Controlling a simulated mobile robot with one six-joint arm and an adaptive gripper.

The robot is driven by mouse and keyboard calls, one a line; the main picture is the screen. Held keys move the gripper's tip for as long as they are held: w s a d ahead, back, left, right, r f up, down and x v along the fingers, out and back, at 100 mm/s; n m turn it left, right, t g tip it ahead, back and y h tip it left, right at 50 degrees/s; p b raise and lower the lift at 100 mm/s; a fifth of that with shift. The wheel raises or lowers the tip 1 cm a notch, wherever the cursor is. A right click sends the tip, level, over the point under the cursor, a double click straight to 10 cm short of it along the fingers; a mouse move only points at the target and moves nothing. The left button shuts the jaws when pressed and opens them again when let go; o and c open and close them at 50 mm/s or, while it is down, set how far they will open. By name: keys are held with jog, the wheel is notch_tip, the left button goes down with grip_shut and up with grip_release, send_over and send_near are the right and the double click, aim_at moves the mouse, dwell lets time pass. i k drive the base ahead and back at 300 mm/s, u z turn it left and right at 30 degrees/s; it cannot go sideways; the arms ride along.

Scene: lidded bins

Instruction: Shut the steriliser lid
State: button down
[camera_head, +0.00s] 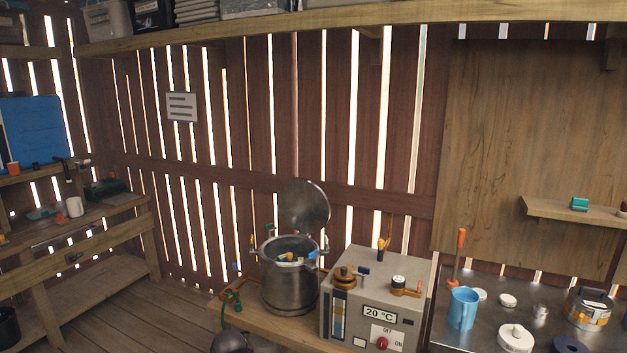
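The steriliser looks to be the steel pot (289,290) on the wooden bench, left of a grey box. Its round metal lid (304,207) stands raised above the back of the rim, tilted steeply, so the pot's mouth is open. Small orange, blue and pale items show inside the mouth; I cannot tell what they are. Side handles or clamps show at the rim. My gripper is not in view.
The grey box (372,300) with a "20 °C" display stands close at the pot's right, with small items on top. A blue jug (462,308) and white lidded containers stand on the right-hand metal top. An overhead shelf (330,22) spans the wall.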

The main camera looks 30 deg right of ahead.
aim_at(302, 205)
jog(key=z, duration=0.35)
jog(key=i, duration=0.75)
jog(key=z, duration=1)
jog(key=i, duration=0.65)
jog(key=z, duration=0.3)
